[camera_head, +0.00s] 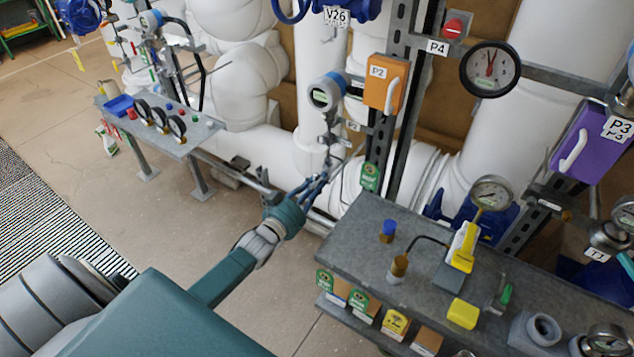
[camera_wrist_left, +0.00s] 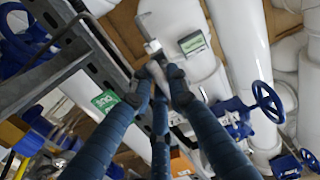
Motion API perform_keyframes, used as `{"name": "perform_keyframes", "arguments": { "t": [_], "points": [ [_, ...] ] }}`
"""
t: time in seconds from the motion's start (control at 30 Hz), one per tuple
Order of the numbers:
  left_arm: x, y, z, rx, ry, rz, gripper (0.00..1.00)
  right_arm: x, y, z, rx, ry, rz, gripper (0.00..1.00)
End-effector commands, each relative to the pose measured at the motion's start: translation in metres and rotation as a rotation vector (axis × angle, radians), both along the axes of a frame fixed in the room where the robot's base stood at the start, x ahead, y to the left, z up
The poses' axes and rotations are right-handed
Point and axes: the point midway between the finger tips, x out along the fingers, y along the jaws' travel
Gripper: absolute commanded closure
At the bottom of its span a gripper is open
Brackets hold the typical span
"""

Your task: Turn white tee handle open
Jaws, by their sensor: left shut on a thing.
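My left gripper (camera_head: 322,177) reaches in from the left in the head view, at the thin vertical fittings below a round grey transmitter (camera_head: 326,93). In the left wrist view the blue fingers of this gripper (camera_wrist_left: 160,83) come together on a small pale handle, the white tee handle (camera_wrist_left: 154,50). Part of the handle shows just beyond the fingertips, and the rest is hidden between them. In the head view the fingers cover the handle, and I cannot tell its angle there. My right gripper is in neither view.
An orange box labelled P2 (camera_head: 384,84) is on the upright metal strut right of the gripper. A grey bench (camera_head: 352,235) with small fittings stands at the lower right. A smaller table (camera_head: 187,139) with gauges stands left. Open floor (camera_head: 150,215) lies between them.

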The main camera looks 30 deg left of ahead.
Motion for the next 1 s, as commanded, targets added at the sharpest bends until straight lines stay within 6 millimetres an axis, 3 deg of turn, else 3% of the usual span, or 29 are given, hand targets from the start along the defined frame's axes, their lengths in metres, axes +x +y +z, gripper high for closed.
{"name": "perform_keyframes", "arguments": {
  "t": [0.3, 0.33, 0.4, 0.77, 1.0],
  "points": [
    [-0.001, 0.0, -0.002, -0.004, 0.004, 0.0, 1.0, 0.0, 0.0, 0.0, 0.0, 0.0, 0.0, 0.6],
    [-0.001, 0.0, -0.002, -0.004, 0.004, 0.0, 0.78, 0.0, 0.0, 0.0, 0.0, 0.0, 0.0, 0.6],
    [-0.001, 0.0, -0.002, -0.003, 0.003, 0.0, 0.64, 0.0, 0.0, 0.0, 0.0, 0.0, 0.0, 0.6],
    [-0.004, 0.0, -0.001, -0.002, 0.002, 0.0, 0.64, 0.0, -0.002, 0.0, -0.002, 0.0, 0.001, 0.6],
    [-0.044, 0.001, -0.002, -0.002, 0.004, -0.001, 0.64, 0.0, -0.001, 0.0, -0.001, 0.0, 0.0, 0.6]
  ]
}}
